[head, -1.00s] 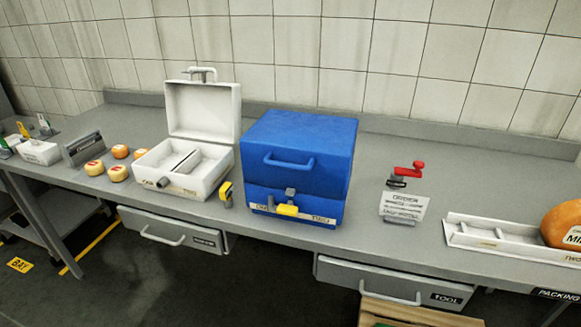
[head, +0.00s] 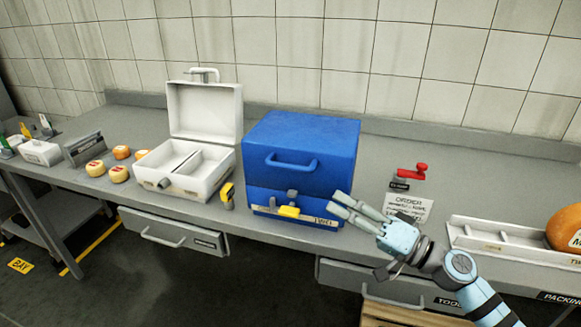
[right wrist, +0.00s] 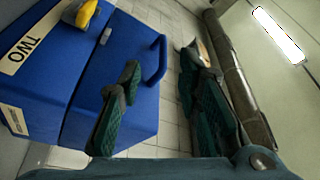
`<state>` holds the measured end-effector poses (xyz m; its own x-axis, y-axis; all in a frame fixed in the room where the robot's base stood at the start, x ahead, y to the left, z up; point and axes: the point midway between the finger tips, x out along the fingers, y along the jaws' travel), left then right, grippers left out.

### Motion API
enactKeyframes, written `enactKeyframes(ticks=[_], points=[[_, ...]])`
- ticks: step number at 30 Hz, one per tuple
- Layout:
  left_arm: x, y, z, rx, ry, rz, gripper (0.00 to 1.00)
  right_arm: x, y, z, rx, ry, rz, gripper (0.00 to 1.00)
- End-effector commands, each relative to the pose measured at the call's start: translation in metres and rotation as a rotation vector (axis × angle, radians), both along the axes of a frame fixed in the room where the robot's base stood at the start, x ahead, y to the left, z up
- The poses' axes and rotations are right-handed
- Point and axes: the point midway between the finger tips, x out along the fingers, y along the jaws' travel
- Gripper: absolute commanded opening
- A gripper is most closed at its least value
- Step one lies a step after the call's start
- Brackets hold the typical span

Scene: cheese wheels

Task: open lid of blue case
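The blue case (head: 308,140) stands on the bench with its lid shut. A blue handle (head: 291,163) is on the front of the lid. A grey latch piece (head: 291,195) and a yellow piece (head: 288,212) sit lower on the front, by a label strip. My right gripper (head: 336,202) is open and empty, close to the case's lower right front. In the right wrist view the case (right wrist: 75,85) fills the left side, and the blue handle (right wrist: 157,62) shows beyond the spread fingers (right wrist: 162,60). Contact with the case cannot be told. My left gripper is not in view.
An open white case (head: 203,110) stands left of the blue one, with a yellow item (head: 227,196) between them. Small cheeses (head: 119,174) lie farther left.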

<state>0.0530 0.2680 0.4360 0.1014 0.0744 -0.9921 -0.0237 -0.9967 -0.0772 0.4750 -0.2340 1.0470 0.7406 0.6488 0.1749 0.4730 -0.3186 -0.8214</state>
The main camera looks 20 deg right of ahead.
Motion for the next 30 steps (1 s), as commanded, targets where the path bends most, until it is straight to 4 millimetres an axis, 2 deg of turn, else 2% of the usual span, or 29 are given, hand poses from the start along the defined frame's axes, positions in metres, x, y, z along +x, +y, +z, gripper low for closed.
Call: enactKeyframes(ticks=[2,5,12,18,23,30], points=[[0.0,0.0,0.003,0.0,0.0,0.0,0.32,0.009,-0.01,0.013,0.045,-0.002,-0.026,0.32],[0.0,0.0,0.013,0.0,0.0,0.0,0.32,0.019,-0.006,0.021,0.063,-0.005,-0.031,0.32],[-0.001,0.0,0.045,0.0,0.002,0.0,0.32,0.067,0.036,0.036,0.065,0.0,-0.027,0.32],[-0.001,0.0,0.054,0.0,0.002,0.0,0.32,0.101,0.064,0.041,0.061,0.004,-0.025,0.32],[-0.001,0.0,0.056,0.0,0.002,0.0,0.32,0.114,0.075,0.042,0.058,0.004,-0.024,0.32],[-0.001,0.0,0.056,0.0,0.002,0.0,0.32,0.117,0.078,0.042,0.055,0.003,-0.024,0.32]])
